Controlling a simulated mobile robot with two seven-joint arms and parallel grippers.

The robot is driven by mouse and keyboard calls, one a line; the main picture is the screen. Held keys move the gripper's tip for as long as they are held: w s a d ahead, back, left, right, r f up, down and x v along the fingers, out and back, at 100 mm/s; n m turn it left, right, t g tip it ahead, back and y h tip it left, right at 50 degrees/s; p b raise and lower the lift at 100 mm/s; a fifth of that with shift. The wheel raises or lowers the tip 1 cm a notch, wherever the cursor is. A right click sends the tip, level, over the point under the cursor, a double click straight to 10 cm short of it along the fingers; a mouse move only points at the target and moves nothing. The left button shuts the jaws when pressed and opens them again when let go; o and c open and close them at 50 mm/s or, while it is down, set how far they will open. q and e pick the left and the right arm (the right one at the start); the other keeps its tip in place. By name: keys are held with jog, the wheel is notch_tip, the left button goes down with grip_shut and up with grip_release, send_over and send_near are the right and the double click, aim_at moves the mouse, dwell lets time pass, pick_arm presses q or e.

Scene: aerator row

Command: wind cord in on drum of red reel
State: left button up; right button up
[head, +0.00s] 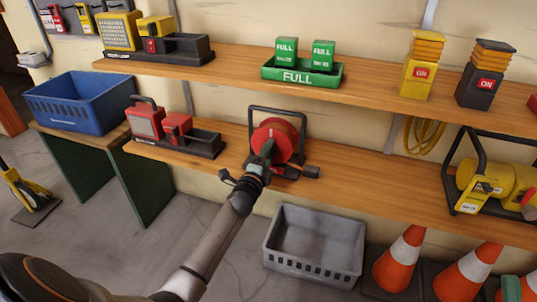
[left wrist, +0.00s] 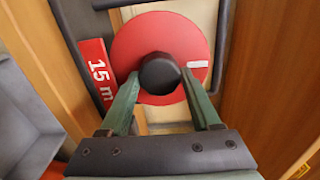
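The red reel (head: 275,140) stands in its dark tubular frame on the lower wooden shelf. Its round red drum (left wrist: 158,30) fills the middle of the left wrist view, with a small white label on its face. A dark round knob (left wrist: 159,72) stands out in front of the drum. My left gripper (head: 267,149) is at the reel's front. Its green fingers (left wrist: 160,80) lie on both sides of the knob and appear to touch it. The gripper hides part of the drum in the head view. No cord end is clearly visible. My right gripper is out of view.
A red lamp unit in a dark holder (head: 205,143) stands left of the reel. A yellow reel (head: 490,183) stands far right. The upper shelf (head: 360,97) runs above. A grey crate (head: 315,262) and orange cones (head: 400,260) stand below.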

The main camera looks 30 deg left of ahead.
pick_arm(q)
jog(key=o, duration=0.4)
jog(key=p+v, duration=0.3)
jog(key=v, duration=0.9)
jog(key=shift+s+d, duration=0.1)
jog(key=shift+s, duration=0.15)
